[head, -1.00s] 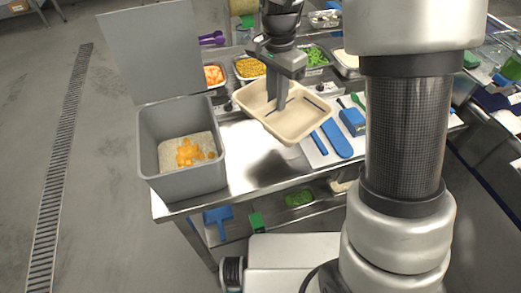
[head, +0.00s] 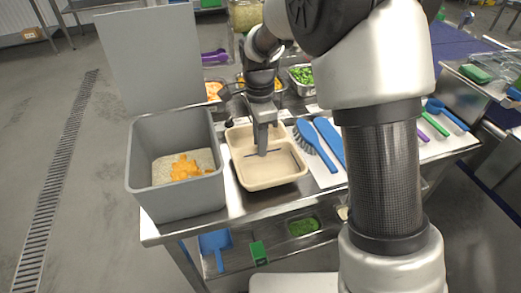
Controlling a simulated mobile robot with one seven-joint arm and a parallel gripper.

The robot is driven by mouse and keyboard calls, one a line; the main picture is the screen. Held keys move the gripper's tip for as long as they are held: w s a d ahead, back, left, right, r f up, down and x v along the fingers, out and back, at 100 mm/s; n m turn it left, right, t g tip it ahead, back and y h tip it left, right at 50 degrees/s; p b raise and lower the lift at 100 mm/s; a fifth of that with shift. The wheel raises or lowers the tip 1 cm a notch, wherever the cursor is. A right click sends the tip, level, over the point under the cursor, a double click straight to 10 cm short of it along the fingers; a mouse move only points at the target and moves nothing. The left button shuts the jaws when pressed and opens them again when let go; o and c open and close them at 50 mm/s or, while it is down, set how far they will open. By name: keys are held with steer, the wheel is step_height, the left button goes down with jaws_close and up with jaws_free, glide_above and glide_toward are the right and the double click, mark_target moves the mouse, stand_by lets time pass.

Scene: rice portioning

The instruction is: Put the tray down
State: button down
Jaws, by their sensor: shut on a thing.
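The tray (head: 270,184) is beige, shallow and rectangular, and appears empty. It is level at the steel table (head: 229,210), just right of the grey bin. I cannot tell for certain whether its base touches the table top. My gripper (head: 262,150) points down into the tray from its far side and is shut on it. The fingers hide the exact place of the grip.
The open grey bin (head: 170,205) holds rice and orange pieces (head: 190,168), with its lid upright behind. A blue brush (head: 315,144) and other blue tools lie to the right. Food pans, one with green pieces (head: 301,75), stand behind. The table's front edge is close.

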step_height(320, 180, down, 2)
steer(key=shift+f, duration=0.15)
steer(key=c, duration=1.6)
jaws_free()
steer(key=shift+f, duration=0.1)
steer(key=shift+c, duration=0.2)
